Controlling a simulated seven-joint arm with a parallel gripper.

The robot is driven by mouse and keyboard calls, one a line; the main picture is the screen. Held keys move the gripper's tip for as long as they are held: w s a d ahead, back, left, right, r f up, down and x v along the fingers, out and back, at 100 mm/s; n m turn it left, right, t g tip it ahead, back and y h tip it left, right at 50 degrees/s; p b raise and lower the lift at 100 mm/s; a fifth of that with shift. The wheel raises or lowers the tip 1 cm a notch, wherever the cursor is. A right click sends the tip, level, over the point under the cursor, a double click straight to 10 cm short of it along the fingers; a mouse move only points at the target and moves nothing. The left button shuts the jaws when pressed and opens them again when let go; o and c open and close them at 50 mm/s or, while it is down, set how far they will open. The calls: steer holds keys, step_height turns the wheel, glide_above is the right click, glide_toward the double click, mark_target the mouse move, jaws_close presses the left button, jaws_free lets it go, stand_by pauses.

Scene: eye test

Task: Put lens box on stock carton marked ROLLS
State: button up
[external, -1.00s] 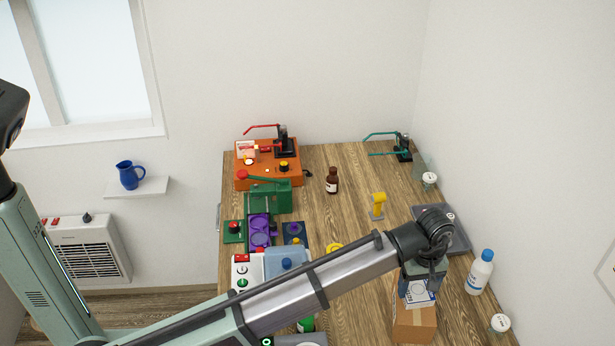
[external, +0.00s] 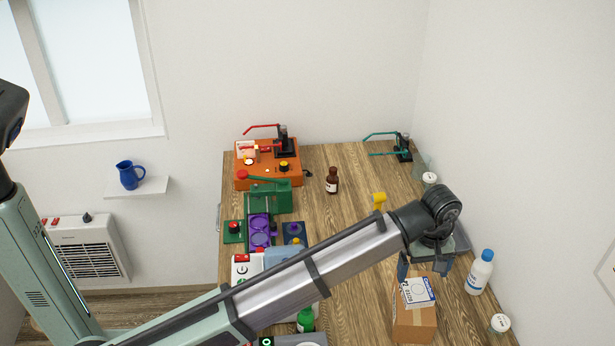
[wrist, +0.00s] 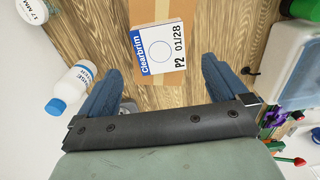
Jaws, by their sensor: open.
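The lens box (external: 418,291), white with a blue band, lies on top of the brown stock carton (external: 413,325). In the wrist view the lens box (wrist: 163,44) shows "Clearbrim" and "P2 01/28", with bare cardboard of the carton (wrist: 150,10) around it. It is turned slightly relative to the carton. I cannot read a ROLLS mark on the carton. My gripper (external: 425,268) is open and empty above the lens box, its fingers spread apart. In the wrist view the fingers of my gripper (wrist: 162,78) are to either side, apart from the box.
A white bottle with a blue cap (external: 480,272) and a white-lidded jar (external: 500,323) stand right of the carton. A grey tray (external: 460,240) lies behind my gripper. A yellow-topped item (external: 379,200) and a brown bottle (external: 332,181) stand farther back. Wood between them is clear.

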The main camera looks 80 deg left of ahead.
mark_target(418, 289)
step_height(418, 289, up, 6)
stand_by(0.4)
